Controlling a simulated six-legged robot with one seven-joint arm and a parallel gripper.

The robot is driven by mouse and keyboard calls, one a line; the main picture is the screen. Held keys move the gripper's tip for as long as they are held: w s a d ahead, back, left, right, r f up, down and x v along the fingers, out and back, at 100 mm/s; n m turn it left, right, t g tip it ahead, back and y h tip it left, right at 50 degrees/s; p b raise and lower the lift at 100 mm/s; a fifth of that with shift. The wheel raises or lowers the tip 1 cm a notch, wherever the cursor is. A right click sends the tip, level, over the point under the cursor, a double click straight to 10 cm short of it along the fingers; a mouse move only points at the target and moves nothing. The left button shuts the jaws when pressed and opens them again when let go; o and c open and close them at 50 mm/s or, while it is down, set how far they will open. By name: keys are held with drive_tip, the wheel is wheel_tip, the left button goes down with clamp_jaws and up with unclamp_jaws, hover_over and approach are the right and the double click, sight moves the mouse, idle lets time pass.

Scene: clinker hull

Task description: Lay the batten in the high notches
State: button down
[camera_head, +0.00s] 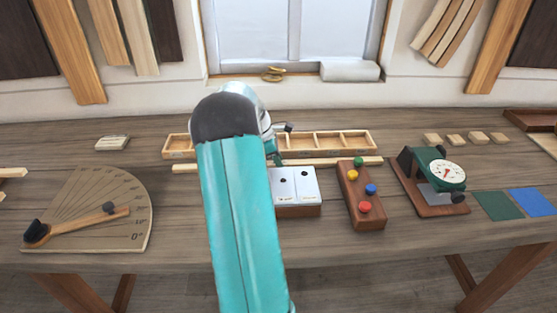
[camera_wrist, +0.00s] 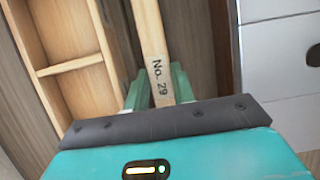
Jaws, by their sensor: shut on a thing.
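The batten (camera_head: 335,162) is a long, pale wooden strip running left to right across the middle of the bench in the head view. In the head view my gripper (camera_head: 277,160) is mostly hidden behind my teal arm, which also covers part of the batten. I cannot tell whether the batten touches the bench. I cannot make out the high notches in either view.
A compartmented wooden box (camera_head: 376,143) lies just behind the batten. In front stand a white-topped block (camera_head: 297,184) and a block with coloured knobs (camera_head: 353,184). A dial gauge (camera_head: 446,172) stands to the right, an angle board (camera_head: 88,205) to the left.

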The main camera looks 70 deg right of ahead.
drive_tip(key=shift+f, duration=0.15)
drive_tip(key=c, duration=1.2)
unclamp_jaws()
drive_tip(key=shift+o, duration=0.2)
